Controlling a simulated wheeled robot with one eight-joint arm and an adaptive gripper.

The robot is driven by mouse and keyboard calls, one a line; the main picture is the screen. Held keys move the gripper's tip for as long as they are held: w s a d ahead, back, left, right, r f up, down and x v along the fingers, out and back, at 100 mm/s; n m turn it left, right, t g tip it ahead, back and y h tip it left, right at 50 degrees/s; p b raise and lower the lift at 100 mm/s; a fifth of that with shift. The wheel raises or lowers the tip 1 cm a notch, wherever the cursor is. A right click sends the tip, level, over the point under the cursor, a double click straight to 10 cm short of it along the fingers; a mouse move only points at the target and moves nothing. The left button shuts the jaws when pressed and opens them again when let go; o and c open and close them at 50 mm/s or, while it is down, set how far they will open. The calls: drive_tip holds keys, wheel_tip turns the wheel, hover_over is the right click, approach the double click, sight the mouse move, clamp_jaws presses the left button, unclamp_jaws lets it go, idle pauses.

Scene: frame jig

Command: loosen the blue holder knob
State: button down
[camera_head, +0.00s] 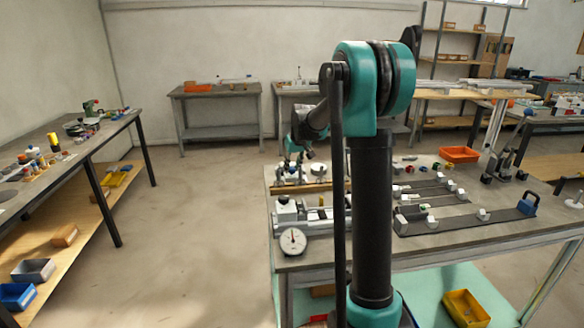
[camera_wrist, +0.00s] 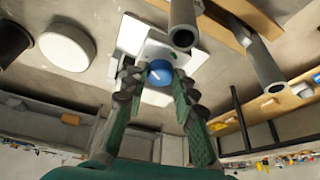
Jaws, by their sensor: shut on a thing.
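The blue holder knob (camera_wrist: 160,72) shows in the wrist view as a small round blue cap on a white, angular block (camera_wrist: 140,38). My gripper (camera_wrist: 158,82) has a ridged finger on each side of the knob and is shut on it. In the head view, my gripper (camera_head: 300,158) is low over the back left part of the workbench (camera_head: 440,236). The knob cannot be made out in that view, and my arm covers part of the bench.
In the wrist view, grey tubes (camera_wrist: 184,25) stick out close beside the knob, and a white round disc (camera_wrist: 68,48) is at left. In the head view, a dial gauge (camera_head: 292,241) stands at the bench's front left. An orange bin (camera_head: 459,154) is at the back.

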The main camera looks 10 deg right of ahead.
drive_tip(key=n, duration=0.2)
drive_tip(key=n+y, duration=0.1)
drive_tip(key=n, duration=0.1)
drive_tip(key=shift+w+d+n+g+y, duration=0.1)
drive_tip(key=shift+d+n+g+y, duration=0.1)
drive_tip(key=shift+n+g+y, duration=0.15)
drive_tip(key=shift+n, duration=0.25)
drive_tip(key=c, duration=1.5)
unclamp_jaws()
drive_tip(key=shift+r, duration=0.1)
drive_tip(key=v, duration=1.1)
drive_tip(key=shift+r, duration=0.4)
drive_tip(key=shift+d, duration=0.1)
